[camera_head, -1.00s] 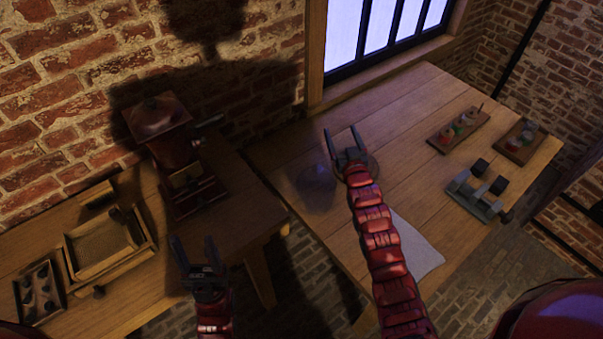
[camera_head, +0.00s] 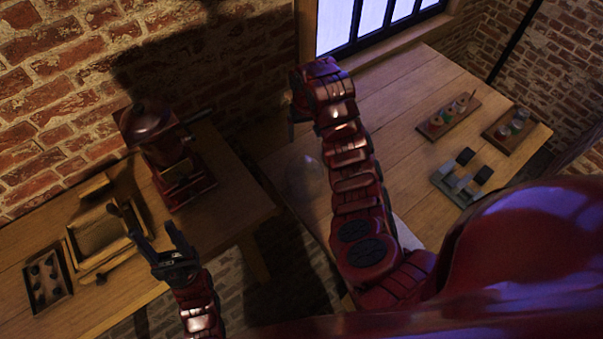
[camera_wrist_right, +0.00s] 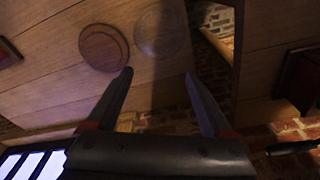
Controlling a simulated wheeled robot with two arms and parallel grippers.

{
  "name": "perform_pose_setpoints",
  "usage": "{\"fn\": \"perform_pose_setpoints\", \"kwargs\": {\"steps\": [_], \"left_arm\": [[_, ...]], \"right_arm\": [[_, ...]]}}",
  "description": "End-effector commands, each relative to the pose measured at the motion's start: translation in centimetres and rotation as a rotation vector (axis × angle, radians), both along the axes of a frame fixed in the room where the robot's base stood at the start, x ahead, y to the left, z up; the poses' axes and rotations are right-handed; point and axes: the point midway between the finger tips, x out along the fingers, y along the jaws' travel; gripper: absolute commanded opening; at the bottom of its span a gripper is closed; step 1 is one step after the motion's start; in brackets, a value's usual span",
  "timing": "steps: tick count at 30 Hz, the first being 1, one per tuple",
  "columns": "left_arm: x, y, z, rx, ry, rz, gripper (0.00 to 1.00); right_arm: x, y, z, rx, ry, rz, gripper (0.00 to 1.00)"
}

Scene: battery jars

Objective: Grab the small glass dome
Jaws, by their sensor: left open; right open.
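The small glass dome (camera_head: 301,174) is faint and see-through. It stands on the left part of the right-hand table, left of my right arm. In the right wrist view the dome (camera_wrist_right: 160,30) shows at the top, beyond the fingertips, next to a round wooden disc (camera_wrist_right: 104,47). My right gripper (camera_wrist_right: 158,73) is open and empty, its fingers apart and pointing towards the dome without touching it. In the head view the wrist hides most of this gripper. My left gripper (camera_head: 150,218) is open and empty, in front of the left table.
A red grinder (camera_head: 175,160) and wooden trays (camera_head: 47,283) stand on the left table. On the right table are two racks of small jars (camera_head: 448,117) and a grey holder with dark blocks (camera_head: 460,182). A gap separates the tables.

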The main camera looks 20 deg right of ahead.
Motion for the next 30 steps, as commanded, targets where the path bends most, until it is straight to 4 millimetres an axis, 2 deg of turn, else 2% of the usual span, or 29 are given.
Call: {"fn": "perform_pose_setpoints", "kwargs": {"steps": [1,9,12,15,21,25,29,30], "left_arm": [[0.0,0.0,-0.9,0.0,0.0,0.0,0.55],[0.0,0.0,-5.2,0.0,0.0,0.0,0.55],[0.0,0.0,-6.9,0.0,0.0,0.0,0.55],[0.0,0.0,-7.8,0.0,0.0,0.0,0.55],[0.0,0.0,-8.1,0.0,0.0,0.0,0.55],[0.0,0.0,-6.4,0.0,0.0,0.0,0.55],[0.0,0.0,-4.7,0.0,0.0,0.0,0.55],[0.0,0.0,-4.8,0.0,0.0,0.0,0.55]], "right_arm": [[0.1,-0.1,-1.2,0.003,-0.001,-0.002,0.85],[0.8,-0.1,-6.7,0.003,-0.006,-0.002,0.85],[1.0,0.0,-8.6,0.003,-0.005,-0.001,0.85],[1.2,-0.1,-9.8,0.001,-0.005,-0.001,0.85],[1.3,-0.2,-10.8,0.0,-0.004,-0.001,0.85],[1.2,-0.2,-11.4,-0.001,-0.002,0.0,0.85],[1.1,-0.4,-13.2,0.0,0.001,0.0,0.85],[1.3,-0.4,-13.9,0.0,0.0,0.0,0.85]]}}
